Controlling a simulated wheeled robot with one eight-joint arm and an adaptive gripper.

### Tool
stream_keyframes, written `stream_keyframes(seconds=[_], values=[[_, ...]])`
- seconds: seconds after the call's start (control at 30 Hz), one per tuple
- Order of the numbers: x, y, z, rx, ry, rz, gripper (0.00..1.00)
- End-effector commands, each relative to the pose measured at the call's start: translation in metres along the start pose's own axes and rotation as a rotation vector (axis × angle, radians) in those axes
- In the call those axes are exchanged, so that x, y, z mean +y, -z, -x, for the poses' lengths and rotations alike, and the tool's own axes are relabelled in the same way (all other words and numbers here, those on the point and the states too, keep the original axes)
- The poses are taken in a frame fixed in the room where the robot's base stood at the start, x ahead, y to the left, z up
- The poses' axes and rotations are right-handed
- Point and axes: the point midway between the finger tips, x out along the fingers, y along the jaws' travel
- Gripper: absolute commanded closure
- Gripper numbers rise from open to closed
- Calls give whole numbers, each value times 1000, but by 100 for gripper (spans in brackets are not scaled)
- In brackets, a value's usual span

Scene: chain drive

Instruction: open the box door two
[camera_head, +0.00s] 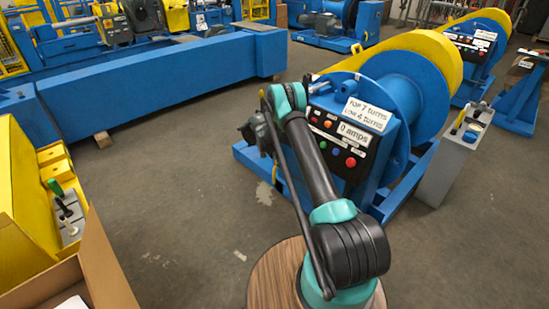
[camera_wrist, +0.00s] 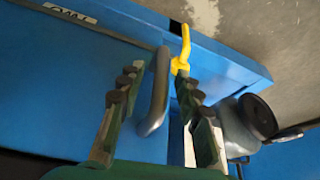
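In the wrist view, a blue box door (camera_wrist: 60,80) fills the left and middle. A white label (camera_wrist: 70,14) at its upper left appears to read TWO, turned upside down. A grey curved handle (camera_wrist: 157,95) stands out from the door. My gripper (camera_wrist: 158,80) is open, with one green, black-padded finger on each side of the handle. A gap shows between the left finger and the handle; I cannot tell whether the right finger touches it. In the head view my arm reaches toward the blue machine, and the gripper and the door cannot be made out.
A yellow hook-like piece (camera_wrist: 181,50) stands close to the right fingertip, and a dark round part (camera_wrist: 258,115) lies to the right. In the head view, a blue winch with a yellow cover (camera_head: 420,55) stands beyond my arm. Open floor (camera_head: 190,190) lies to the left.

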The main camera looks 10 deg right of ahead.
Motion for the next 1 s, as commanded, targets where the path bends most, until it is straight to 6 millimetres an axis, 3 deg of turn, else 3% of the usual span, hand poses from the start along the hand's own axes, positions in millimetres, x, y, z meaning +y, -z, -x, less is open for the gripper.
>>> stream_keyframes(seconds=[0.07,0.37,0.77,1.0], values=[[0,0,0,0,0,0,66],[0,0,0,0,0,0,100],[1,0,0,0,0,0,100],[18,-3,1,0,-1,-1,100]])
